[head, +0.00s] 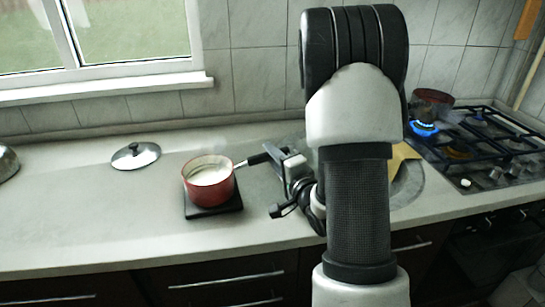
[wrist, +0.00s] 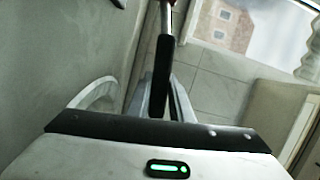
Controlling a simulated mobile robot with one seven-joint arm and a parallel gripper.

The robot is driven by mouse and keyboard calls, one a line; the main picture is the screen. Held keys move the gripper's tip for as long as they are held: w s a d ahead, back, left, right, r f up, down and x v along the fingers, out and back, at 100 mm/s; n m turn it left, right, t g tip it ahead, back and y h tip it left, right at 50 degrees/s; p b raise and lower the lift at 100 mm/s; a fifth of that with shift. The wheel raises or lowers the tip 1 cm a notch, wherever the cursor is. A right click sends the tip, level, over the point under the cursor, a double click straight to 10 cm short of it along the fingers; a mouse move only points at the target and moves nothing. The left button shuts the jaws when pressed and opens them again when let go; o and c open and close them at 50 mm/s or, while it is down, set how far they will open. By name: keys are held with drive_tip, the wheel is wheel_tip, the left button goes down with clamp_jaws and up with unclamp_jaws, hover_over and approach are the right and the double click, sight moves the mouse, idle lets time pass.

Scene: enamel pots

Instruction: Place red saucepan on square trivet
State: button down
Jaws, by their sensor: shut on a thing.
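The red saucepan (head: 208,182), with pale contents, is upright over the dark square trivet (head: 214,210) on the counter. It hides most of the trivet; the trivet's front and right edges show. I cannot tell whether the pan's base touches the trivet or hangs just above it. My gripper (head: 272,157) is to the right of the pan, shut on its black handle. In the wrist view the black handle (wrist: 162,75) runs between the fingers, with its steel shank (wrist: 168,22) beyond; the pan body is almost wholly out of that view.
A metal lid (head: 136,155) lies on the counter left of the pan. At right, a dark red pot (head: 432,100) stands on the gas hob (head: 480,150), near a lit blue flame (head: 424,129). The counter's front left is clear.

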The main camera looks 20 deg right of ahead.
drive_tip(key=c, duration=1.6)
unclamp_jaws()
